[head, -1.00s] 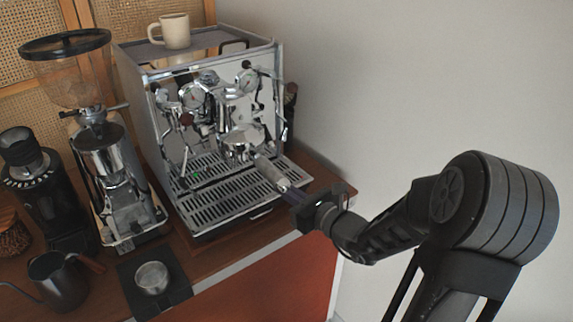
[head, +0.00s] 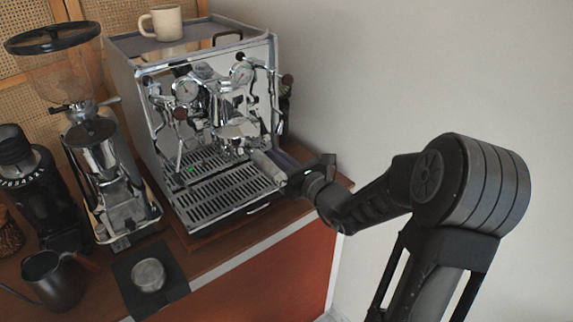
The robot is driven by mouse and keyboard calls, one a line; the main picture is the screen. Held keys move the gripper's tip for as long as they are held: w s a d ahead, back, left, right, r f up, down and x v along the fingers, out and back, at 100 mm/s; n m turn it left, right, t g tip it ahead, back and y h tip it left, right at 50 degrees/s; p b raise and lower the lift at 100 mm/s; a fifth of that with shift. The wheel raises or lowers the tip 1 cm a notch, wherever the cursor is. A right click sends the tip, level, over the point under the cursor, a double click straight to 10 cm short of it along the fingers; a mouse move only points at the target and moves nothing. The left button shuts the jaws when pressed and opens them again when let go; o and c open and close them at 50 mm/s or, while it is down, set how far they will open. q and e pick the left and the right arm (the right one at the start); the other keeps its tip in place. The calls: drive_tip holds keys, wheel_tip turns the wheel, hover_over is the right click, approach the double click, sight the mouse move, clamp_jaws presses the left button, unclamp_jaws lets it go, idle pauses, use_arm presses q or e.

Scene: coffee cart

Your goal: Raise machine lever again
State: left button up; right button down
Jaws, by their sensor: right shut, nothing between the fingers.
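The chrome espresso machine (head: 195,120) stands on the wooden counter, with its group head at the front centre. A portafilter handle (head: 265,167) sticks out from the group head toward the front right. My right gripper (head: 277,158) is shut and empty, in front of the machine's right side. Its fingers are just right of the portafilter handle and overlap it in the view; I cannot tell whether they touch. The machine lever is too small or hidden by the group parts and my fingers to make out, so its position is unclear. My left gripper is out of view.
A cream mug (head: 163,22) stands on top of the machine. A grinder (head: 100,150) and a black grinder (head: 35,185) stand to its left. A dark pitcher (head: 55,280) and a tamper on a black mat (head: 175,292) are in front. The wall is close on the right.

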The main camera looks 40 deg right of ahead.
drive_tip(key=shift+w, duration=1.15)
drive_tip(key=shift+w+f, duration=0.1)
drive_tip(key=shift+w, duration=0.1)
